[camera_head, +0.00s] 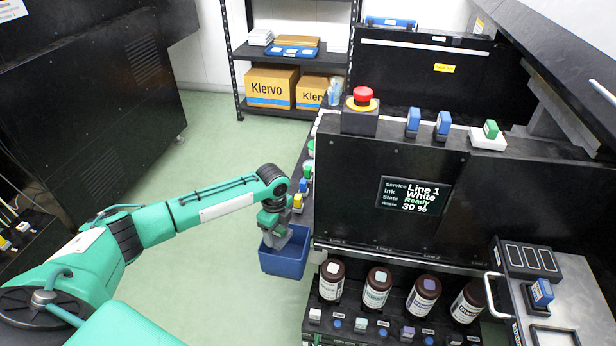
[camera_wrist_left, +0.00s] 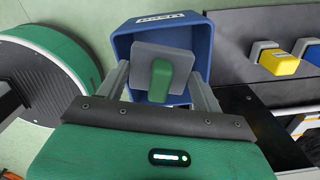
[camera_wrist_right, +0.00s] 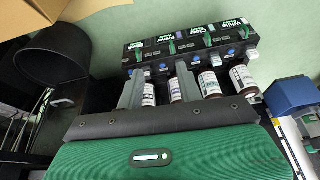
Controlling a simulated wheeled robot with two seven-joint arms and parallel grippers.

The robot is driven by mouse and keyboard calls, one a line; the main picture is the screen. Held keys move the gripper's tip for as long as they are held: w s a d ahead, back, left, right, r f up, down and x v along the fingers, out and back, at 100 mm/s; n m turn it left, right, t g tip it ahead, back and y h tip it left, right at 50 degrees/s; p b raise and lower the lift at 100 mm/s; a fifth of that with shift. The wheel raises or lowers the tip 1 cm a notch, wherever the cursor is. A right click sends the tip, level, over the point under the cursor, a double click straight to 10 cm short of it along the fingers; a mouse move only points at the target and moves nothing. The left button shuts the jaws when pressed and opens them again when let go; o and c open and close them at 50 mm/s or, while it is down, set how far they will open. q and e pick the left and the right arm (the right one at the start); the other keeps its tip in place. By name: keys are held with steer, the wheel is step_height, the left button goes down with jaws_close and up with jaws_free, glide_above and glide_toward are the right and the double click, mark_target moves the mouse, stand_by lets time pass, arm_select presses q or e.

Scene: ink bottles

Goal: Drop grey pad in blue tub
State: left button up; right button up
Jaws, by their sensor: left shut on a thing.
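The grey pad (camera_wrist_left: 180,62) with a green grip on it shows in the left wrist view, between the fingertips of my left gripper (camera_wrist_left: 160,74). The gripper is shut on the pad and holds it over the opening of the blue tub (camera_wrist_left: 122,48). In the head view the blue tub (camera_head: 283,264) is beside the black machine, under my left gripper (camera_head: 275,228). How deep the pad is in the tub is hard to tell. My right gripper (camera_wrist_right: 157,88) shows only in its wrist view, with fingers apart and nothing between them.
Brown ink bottles (camera_head: 376,288) stand in a row right of the tub. Yellow and blue-handled pads (camera_wrist_left: 277,61) sit on a ledge beside it. A red button (camera_head: 362,96) tops the machine. Green floor lies open behind my left arm.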

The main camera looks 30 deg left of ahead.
arm_select(q)
steer(key=shift+f+b, duration=0.4)
steer(key=shift+f, duration=0.2)
arm_select(e)
steer(key=shift+s+a+r+t, duration=0.1)
steer(key=shift+s+r+t, duration=0.05)
steer(key=shift+r, duration=0.45)
steer(key=shift+s+r+t, duration=0.1)
steer(key=shift+r+t, duration=0.05)
steer(key=shift+r, duration=0.4)
arm_select(q)
steer(key=o, duration=1.1)
step_height(320, 180, up, 3)
steer(key=shift+r+p, duration=0.1)
steer(key=shift+p, duration=0.25)
step_height(320, 180, up, 11)
steer(key=shift+f+p, duration=0.2)
steer(key=shift+p, duration=0.6)
arm_select(e)
steer(key=f, duration=0.2)
steer(key=f+g, duration=0.1)
steer(key=shift+w+d+f, duration=0.15)
steer(key=shift+d+f, duration=0.1)
steer(key=shift+f, duration=0.05)
